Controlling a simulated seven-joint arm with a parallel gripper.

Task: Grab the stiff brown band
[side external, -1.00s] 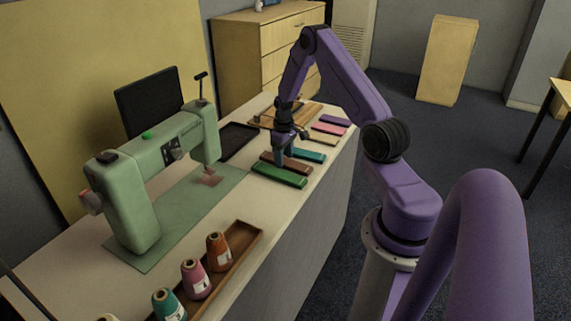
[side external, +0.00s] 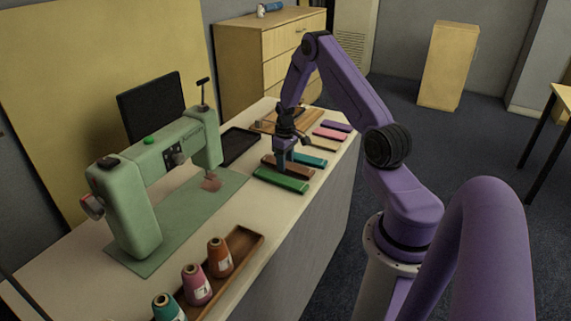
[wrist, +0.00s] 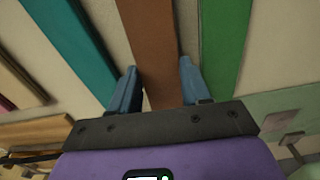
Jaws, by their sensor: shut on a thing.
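The brown band (side external: 296,166) lies flat on the table between a green band (side external: 281,180) and a teal band (side external: 310,158). In the wrist view the brown band (wrist: 150,45) runs between the two blue fingertips of my gripper (wrist: 158,85), with the teal band (wrist: 75,40) to its left and the green band (wrist: 224,45) to its right. My gripper (side external: 283,162) also shows low over the band in the side view. It is shut on the brown band. The band's near end is hidden under the gripper in the wrist view.
Tan, pink and purple bands (side external: 336,126) lie further back in the row. A green sewing machine (side external: 135,205) stands on a mat to the left. A dark tray (side external: 240,143) lies behind it, and a wooden tray (side external: 252,240) with thread cones sits in front.

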